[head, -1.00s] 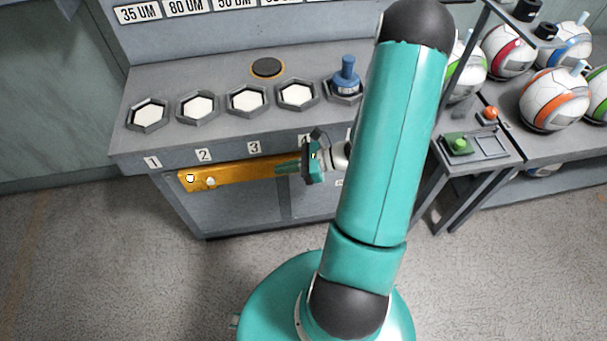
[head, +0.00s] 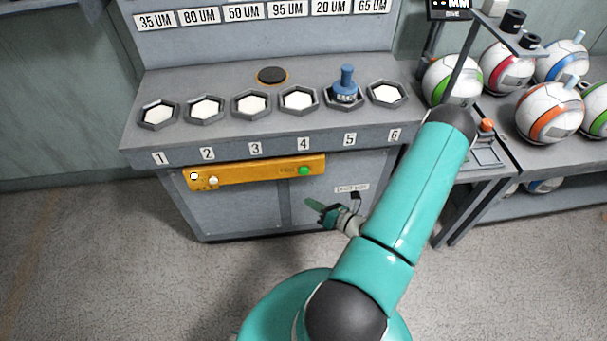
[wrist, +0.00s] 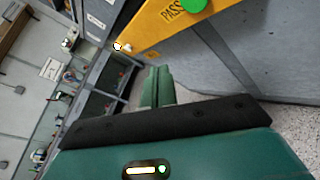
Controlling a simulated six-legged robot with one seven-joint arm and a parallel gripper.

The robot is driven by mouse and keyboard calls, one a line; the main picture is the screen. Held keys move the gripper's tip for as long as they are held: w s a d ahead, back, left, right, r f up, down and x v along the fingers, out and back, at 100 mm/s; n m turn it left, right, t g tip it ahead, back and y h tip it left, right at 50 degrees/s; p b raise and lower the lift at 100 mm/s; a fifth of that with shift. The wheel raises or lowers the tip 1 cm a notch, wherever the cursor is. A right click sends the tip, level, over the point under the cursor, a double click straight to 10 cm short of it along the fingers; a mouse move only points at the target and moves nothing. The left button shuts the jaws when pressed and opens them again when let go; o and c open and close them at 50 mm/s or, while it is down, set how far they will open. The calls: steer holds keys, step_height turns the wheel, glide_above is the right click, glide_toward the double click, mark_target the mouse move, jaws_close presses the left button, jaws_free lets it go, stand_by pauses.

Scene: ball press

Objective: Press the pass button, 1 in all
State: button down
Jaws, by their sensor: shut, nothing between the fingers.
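The green pass button (head: 305,170) is at the right end of the yellow panel (head: 250,173) on the front of the grey bench. In the wrist view the green button (wrist: 194,5) shows at the top edge, beside the letters "PASS" on the yellow panel (wrist: 150,28). My gripper (head: 312,207) is shut and empty, below and in front of the panel, apart from the button. Its closed fingers (wrist: 157,88) show in the wrist view, lower than the button. In the head view the button looks lit bright green.
The bench (head: 225,78) holds several numbered hexagonal sockets, with a blue-handled stamp (head: 346,88) in number 5. A white knob (head: 213,181) sits at the panel's left end. A side table with balls (head: 549,106) stands at right. The floor in front is clear.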

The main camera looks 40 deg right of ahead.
mark_target(299, 173)
steer(key=w+d, duration=0.5)
steer(key=w, duration=0.2)
steer(key=shift+w, duration=0.2)
stand_by(2.2)
steer(key=shift+w+d, duration=0.25)
steer(key=shift+w, duration=0.05)
steer(key=shift+w+d, duration=0.25)
steer(key=shift+w, duration=0.15)
stand_by(1.0)
steer(key=shift+s, duration=0.15)
steer(key=shift+s+a, duration=0.45)
steer(key=shift+s, duration=0.1)
steer(key=shift+s+a, duration=0.75)
steer(key=shift+s, duration=0.3)
steer(key=shift+s+a, duration=0.7)
steer(key=shift+s, duration=0.35)
